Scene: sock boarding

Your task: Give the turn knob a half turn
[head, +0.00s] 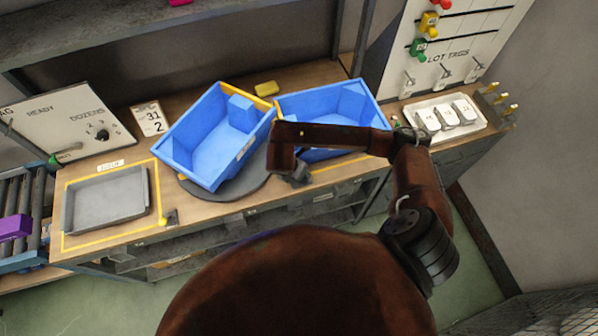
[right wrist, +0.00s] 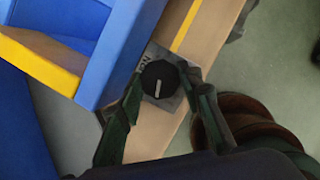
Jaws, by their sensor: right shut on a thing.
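The turn knob (right wrist: 160,80) is black and many-sided with a white pointer line, on a grey plate at the bench edge in the right wrist view. The pointer line runs roughly up and down there. My right gripper (right wrist: 161,77) has a finger on either side of the knob and is shut on it. In the head view my right gripper (head: 295,174) is at the bench's front edge, in front of the blue bins, and the knob is hidden. My left gripper is not in view.
A tilted blue bin (head: 190,165) rests on a round grey disc (head: 225,192), close beside my gripper. A second blue bin (head: 365,95) stands to its right. A grey tray (head: 105,200) lies at left, a white tray (head: 470,133) at right.

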